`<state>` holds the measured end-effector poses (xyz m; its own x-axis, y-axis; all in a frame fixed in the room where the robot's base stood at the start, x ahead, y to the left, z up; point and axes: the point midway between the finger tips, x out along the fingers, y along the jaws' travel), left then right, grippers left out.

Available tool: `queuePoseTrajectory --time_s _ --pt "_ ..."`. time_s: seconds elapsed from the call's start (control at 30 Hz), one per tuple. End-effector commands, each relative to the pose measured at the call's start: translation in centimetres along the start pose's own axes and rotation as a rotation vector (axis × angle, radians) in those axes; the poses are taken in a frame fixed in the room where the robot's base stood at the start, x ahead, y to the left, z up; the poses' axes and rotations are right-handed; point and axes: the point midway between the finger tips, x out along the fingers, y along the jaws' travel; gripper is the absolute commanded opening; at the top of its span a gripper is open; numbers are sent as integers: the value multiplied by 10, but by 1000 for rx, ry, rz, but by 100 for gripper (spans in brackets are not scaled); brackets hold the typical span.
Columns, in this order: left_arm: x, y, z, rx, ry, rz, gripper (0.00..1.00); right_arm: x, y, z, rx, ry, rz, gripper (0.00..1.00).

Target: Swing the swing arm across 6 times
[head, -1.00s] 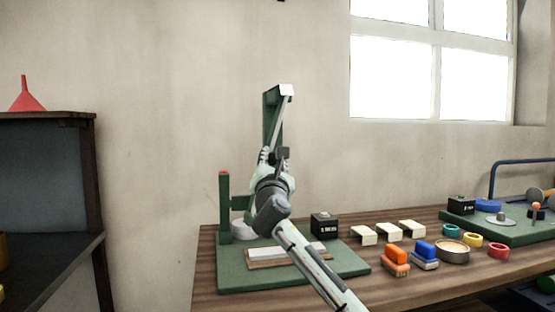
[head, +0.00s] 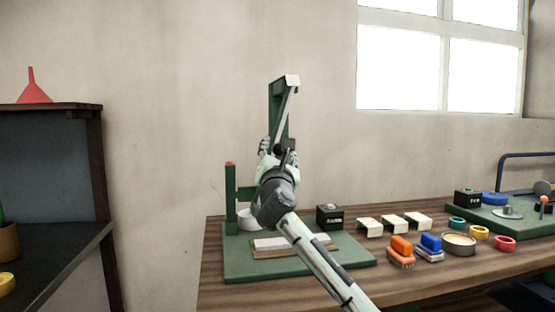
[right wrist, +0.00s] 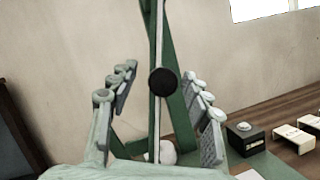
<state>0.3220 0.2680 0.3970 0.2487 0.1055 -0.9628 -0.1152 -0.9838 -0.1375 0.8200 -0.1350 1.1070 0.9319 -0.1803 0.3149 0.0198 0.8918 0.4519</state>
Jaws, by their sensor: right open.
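The swing arm (head: 288,108) is a thin pale rod hanging from the top of a green post (head: 273,100) with a white cap. In the head view it leans down and left to a black knob. In the right wrist view the swing arm (right wrist: 158,45) runs nearly upright, with the round black knob (right wrist: 163,82) between my fingers. My right gripper (head: 279,150) is open around the rod and knob; the right wrist view shows gaps on both sides (right wrist: 161,76). The rod's lower end is partly hidden by my gripper in the head view. My left gripper is not in view.
The green base (head: 240,268) carries a short red-topped post (head: 231,195) and a pale block (head: 280,243). A dark shelf (head: 60,240) is at left.

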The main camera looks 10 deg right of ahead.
Motion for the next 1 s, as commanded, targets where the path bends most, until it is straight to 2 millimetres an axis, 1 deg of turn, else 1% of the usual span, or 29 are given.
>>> queuePoseTrajectory --time_s 0.17,0.3,0.4,0.5,0.6,0.7,1.0 --pt "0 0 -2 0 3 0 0 -33 0 -1 1 2 3 49" --pt "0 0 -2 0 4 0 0 -64 0 -1 2 2 4 49" --pt "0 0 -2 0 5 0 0 -83 0 -1 2 2 3 49" --pt "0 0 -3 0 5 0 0 -98 1 -1 1 2 3 49" --pt "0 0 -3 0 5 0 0 -108 0 0 1 1 2 49" --pt "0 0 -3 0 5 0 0 -112 0 0 1 1 2 49" --pt "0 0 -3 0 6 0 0 -113 0 0 1 1 2 49"
